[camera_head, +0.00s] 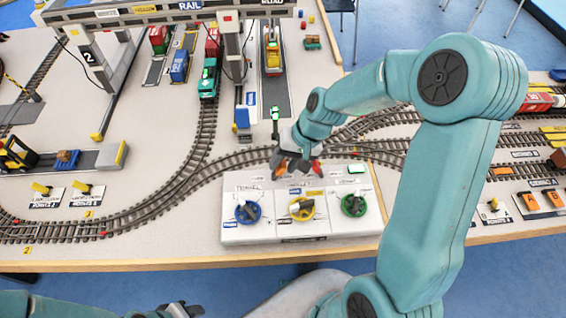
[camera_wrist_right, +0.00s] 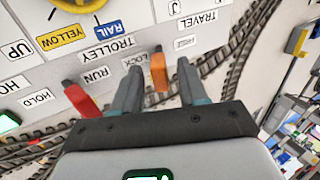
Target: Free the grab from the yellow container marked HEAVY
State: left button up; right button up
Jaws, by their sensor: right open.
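A yellow container (camera_head: 273,60) sits in the dark lane under the gantry crane (camera_head: 229,45); its marking is not legible, and I cannot make out the grab. The white control panel (camera_head: 235,183) stands at the table's front edge, with blue (camera_head: 248,211), yellow (camera_head: 302,208) and green (camera_head: 353,205) knobs. My right gripper (camera_head: 296,160) is open over its back edge. In the right wrist view, an orange lever (camera_wrist_right: 159,78) stands between its fingers, near LOCK and FREE. A red lever (camera_wrist_right: 80,100) stands beside them, near RUN and HOLD. Only part of my left gripper (camera_head: 176,310) shows.
Railway track (camera_head: 180,190) curves behind the panel and to the left. A blue container (camera_head: 180,66) and a green locomotive (camera_head: 208,80) stand under the crane. Switches with yellow handles (camera_head: 82,189) lie on the left. The table strip left of the panel is clear.

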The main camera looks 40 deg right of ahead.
jog(key=shift+a+f, duration=0.1)
jog(key=shift+f, duration=0.2)
jog(key=shift+w+f, duration=0.15)
jog(key=shift+w, duration=0.05)
grip_shut()
